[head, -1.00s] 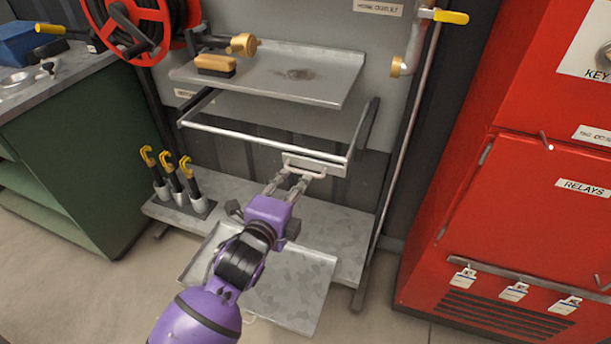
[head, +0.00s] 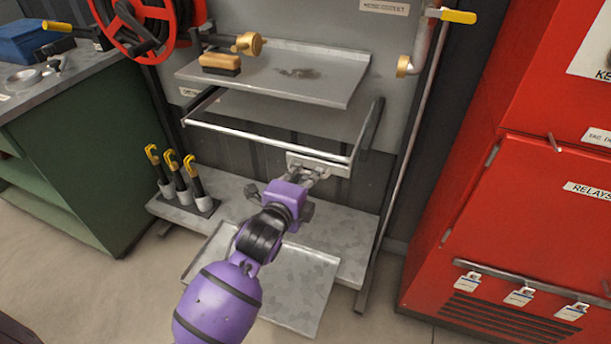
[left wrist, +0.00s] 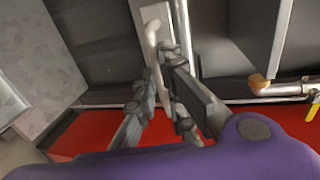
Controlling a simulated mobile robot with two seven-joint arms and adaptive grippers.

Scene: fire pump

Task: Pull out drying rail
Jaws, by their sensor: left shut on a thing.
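The drying rail (head: 264,137) is a pale metal bar frame under the upper metal shelf, with a plate and handle (head: 327,163) at its front right. My left gripper (head: 315,176), on a purple arm, reaches up from below and is shut on the handle. In the left wrist view the gripper fingers (left wrist: 164,85) close around the pale handle bar (left wrist: 152,42) beside its plate. The fingertips partly hide the handle in the head view. My right gripper is not in view.
An upper shelf (head: 285,76) holds a brush (head: 220,64) and a brass nozzle. A lower shelf (head: 335,232) has several yellow-topped tools at left and a pulled-out tray (head: 285,285) below. A red cabinet (head: 540,190) stands right; a green bench (head: 75,165) stands left.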

